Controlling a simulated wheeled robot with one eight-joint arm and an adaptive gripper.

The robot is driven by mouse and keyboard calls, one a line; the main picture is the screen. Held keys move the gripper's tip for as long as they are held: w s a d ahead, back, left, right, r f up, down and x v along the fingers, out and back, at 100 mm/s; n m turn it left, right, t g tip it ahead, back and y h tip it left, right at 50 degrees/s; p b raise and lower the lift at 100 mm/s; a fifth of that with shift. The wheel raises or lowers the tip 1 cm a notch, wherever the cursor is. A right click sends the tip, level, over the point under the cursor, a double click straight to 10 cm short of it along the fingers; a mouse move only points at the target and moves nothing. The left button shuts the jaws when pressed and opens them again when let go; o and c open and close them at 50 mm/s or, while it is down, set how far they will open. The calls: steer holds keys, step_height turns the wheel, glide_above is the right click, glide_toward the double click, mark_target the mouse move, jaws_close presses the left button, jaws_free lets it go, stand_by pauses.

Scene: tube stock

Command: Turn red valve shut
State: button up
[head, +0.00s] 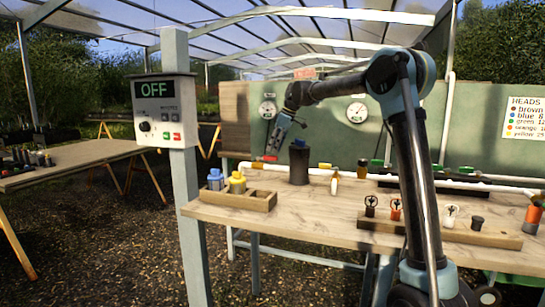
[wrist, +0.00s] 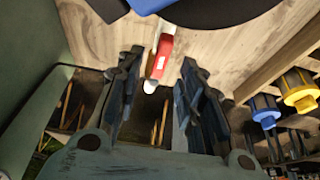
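The red valve handle (head: 270,158) is a small red lever on the white pipe at the back left of the bench. In the wrist view the red handle (wrist: 161,57), with a white end, lies ahead of and between my fingers. My gripper (head: 273,150) is just above the handle in the head view. In the wrist view my gripper (wrist: 160,72) is open, with one dark finger on each side of the handle's line. I see no contact, and the valve body is mostly hidden.
A dark cylinder (head: 299,165) stands close right of my gripper. A wooden tray (head: 261,204) holds blue and yellow heads in front. A yellow valve handle (head: 325,165) and green handles (head: 377,162) sit further right. A post carries a box (head: 163,110) reading OFF.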

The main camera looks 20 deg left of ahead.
mark_target(267, 158)
steer(key=shift+x, duration=2.05)
jaws_close()
